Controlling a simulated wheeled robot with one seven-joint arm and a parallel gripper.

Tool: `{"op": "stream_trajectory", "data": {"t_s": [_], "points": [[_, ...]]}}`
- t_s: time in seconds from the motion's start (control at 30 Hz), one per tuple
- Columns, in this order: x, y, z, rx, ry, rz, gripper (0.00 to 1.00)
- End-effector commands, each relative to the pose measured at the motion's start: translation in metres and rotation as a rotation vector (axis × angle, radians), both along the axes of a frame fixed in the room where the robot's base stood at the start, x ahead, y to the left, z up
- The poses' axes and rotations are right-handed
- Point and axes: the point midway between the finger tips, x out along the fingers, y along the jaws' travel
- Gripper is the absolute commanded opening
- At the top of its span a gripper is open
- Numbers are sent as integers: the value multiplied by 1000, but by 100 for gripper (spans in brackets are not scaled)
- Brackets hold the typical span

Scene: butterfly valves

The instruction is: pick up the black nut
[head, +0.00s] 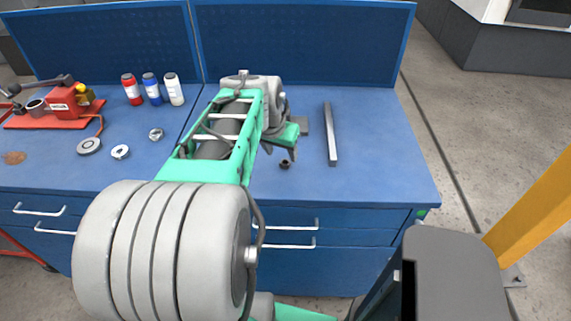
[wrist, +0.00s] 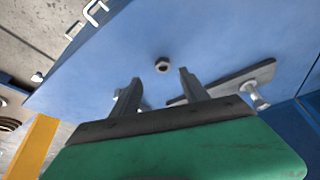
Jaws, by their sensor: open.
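The black nut (head: 285,164) lies on the blue workbench top, right of the middle and near the front edge. In the wrist view the nut (wrist: 162,65) shows just beyond the fingertips, in line with the space between them. My gripper (head: 281,152) is just behind the nut in the head view, pointing down toward the bench. In the wrist view my gripper (wrist: 158,78) is open, its two dark fingers apart with nothing between them. The nut looks clear of both fingers. The exact height of the fingertips above the bench is hard to tell.
A long grey metal bar (head: 330,135) lies to the right of my gripper. Three bottles (head: 152,89), a red device (head: 62,106) and small metal rings (head: 120,152) are on the left. Blue panels (head: 300,42) stand behind. Bench space around the nut is clear.

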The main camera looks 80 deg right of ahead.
Motion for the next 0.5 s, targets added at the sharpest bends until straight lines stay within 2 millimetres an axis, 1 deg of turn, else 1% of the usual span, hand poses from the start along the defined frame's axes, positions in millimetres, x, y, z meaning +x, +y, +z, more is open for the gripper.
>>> {"op": "stream_trajectory", "data": {"t_s": [0.07,0.27,0.4,0.5], "points": [[-4,-4,-10,6,1,-11,53],[-1,-17,-33,5,1,-7,53],[1,-29,-57,6,1,-6,53],[0,-34,-67,3,0,-6,53]]}}
